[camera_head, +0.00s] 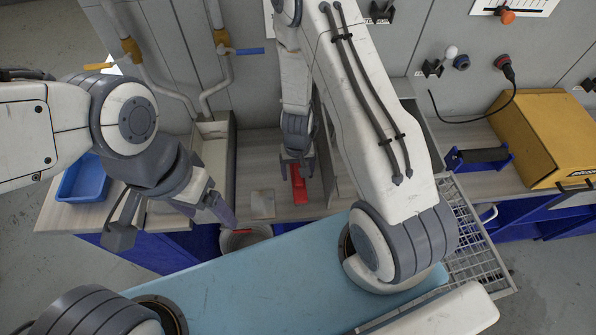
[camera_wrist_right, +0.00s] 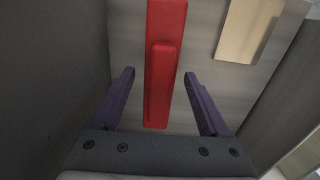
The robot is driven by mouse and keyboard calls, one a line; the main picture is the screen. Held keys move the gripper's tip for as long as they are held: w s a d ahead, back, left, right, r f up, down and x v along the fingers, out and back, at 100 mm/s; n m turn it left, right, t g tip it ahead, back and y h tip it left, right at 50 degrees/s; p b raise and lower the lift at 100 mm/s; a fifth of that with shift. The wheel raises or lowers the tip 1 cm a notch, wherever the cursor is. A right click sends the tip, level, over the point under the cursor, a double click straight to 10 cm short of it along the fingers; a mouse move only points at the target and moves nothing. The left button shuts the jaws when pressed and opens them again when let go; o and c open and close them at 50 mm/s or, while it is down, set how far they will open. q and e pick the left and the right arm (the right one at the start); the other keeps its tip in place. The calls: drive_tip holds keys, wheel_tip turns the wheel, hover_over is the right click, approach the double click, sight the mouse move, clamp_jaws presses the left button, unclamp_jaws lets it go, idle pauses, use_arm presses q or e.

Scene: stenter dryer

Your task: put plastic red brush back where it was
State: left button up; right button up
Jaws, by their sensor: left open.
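The red plastic brush (camera_head: 299,189) lies on the wooden worktop between grey upright panels. It also shows in the right wrist view (camera_wrist_right: 160,80), running lengthwise between the fingers of my right gripper (camera_wrist_right: 159,76). Those fingers are apart, with a gap on each side of the brush. In the head view my right gripper (camera_head: 297,158) is low over the far end of the brush and partly hides it. My left gripper (camera_head: 172,222) is open and empty, at the worktop's front edge, left of a grey bucket (camera_head: 245,239).
A beige block (camera_head: 262,204) lies left of the brush; a pale block also shows in the right wrist view (camera_wrist_right: 248,28). A blue tray (camera_head: 83,180) sits at the left. A wire rack (camera_head: 478,245) and yellow box (camera_head: 548,135) stand right.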

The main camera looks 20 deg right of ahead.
wheel_tip(320, 180, up, 12)
drive_tip(key=p, duration=1.2)
drive_tip(key=s+a+r+n+y, duration=0.1)
drive_tip(key=s+a+r+n, duration=0.15)
drive_tip(key=a+r, duration=0.5)
drive_tip(key=s+a+r+n+y, duration=0.1)
drive_tip(key=s+a+r+n, duration=0.3)
drive_tip(key=r, duration=0.7)
drive_tip(key=s+r+n+h, duration=0.1)
drive_tip(key=s+r+n, duration=0.3)
drive_tip(key=s+r, duration=0.7)
drive_tip(key=shift+s+a, duration=0.15)
drive_tip(key=shift+a, duration=0.25)
